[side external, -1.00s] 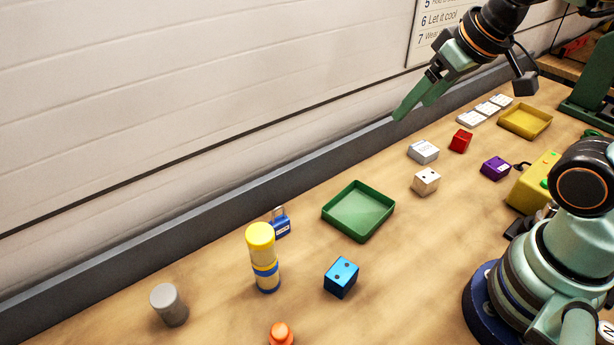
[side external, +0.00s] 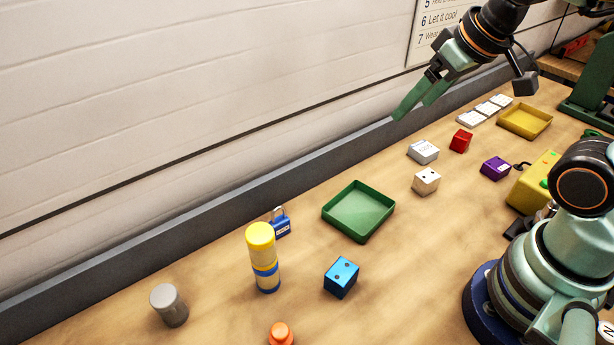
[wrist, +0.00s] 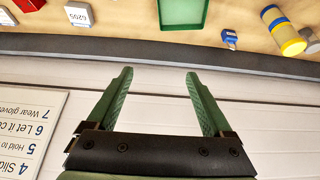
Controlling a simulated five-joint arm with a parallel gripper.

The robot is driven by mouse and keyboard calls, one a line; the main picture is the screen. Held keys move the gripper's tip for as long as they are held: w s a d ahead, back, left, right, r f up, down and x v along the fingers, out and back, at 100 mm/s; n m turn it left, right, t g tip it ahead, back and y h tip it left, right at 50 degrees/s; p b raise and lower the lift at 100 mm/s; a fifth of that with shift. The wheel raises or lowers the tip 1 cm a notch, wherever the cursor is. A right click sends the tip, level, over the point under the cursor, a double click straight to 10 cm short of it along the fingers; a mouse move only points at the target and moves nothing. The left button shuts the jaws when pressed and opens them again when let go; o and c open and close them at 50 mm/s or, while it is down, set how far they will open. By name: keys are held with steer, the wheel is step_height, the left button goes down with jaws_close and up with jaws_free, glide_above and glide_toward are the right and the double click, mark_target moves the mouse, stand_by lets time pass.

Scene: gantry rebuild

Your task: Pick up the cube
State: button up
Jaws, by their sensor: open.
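Several cube-like blocks lie on the wooden table in the side external view. A blue cube with dark dots (side external: 341,278) is at the front middle. A pale cube with dark dots (side external: 427,181) is further back, with a red block (side external: 460,141) and a purple block (side external: 495,168) beyond it. My gripper (side external: 412,108) is open and empty, high above the table's back edge near the wall. In the wrist view my gripper (wrist: 158,76) has its two green fingers spread, with wall between them. The red block (wrist: 28,4) is cut off at the top left there.
A green tray (side external: 327,212) lies mid-table, near a blue padlock (side external: 281,226) and a tall yellow-blue cylinder (side external: 262,238). A grey cylinder (side external: 169,306), orange knob (side external: 281,333), white box (side external: 423,152) and yellow tray (side external: 504,125) also stand around. A grey ledge (side external: 200,220) borders the wall.

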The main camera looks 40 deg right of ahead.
steer(key=n+g, duration=0.6)
steer(key=n, duration=1.5)
glide_above(342, 271)
step_height(342, 271, down, 12)
steer(key=f, duration=0.7)
steer(key=shift+w+d, duration=0.2)
steer(key=shift+d, duration=0.15)
steer(key=shift+s+a+f, duration=0.1)
steer(key=shift+a+f, duration=0.1)
steer(key=shift+f, duration=1.1)
steer(key=shift+s+a+f, duration=0.1)
steer(key=shift+a+f, duration=0.05)
steer(key=shift+f, duration=1.15)
jaws_close()
